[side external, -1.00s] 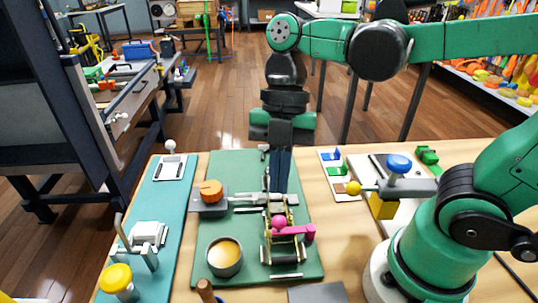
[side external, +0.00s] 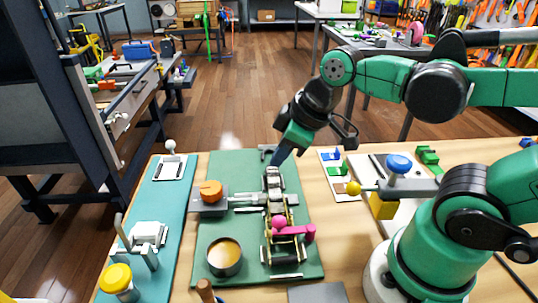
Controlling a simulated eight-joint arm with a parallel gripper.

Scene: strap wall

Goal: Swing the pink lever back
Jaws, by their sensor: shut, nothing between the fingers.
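The pink lever (side external: 294,230) is on a brass-and-metal mechanism (side external: 281,244) on the green mat. It has a round pink knob at its left and a short upright pink end at its right. My gripper (side external: 278,160) is tilted, its dark fingers shut and empty, pointing down and left near the far end of the mechanism. It is well beyond the lever in the picture and apart from it. I cannot tell whether the fingertips touch the metal part below them.
The green mat (side external: 260,281) also holds an orange knob (side external: 211,190) on a grey block and a round cup (side external: 224,256). A blue knob (side external: 398,163) and a yellow ball (side external: 353,188) stand to the right. A teal mat (side external: 174,215) with fixtures lies to the left.

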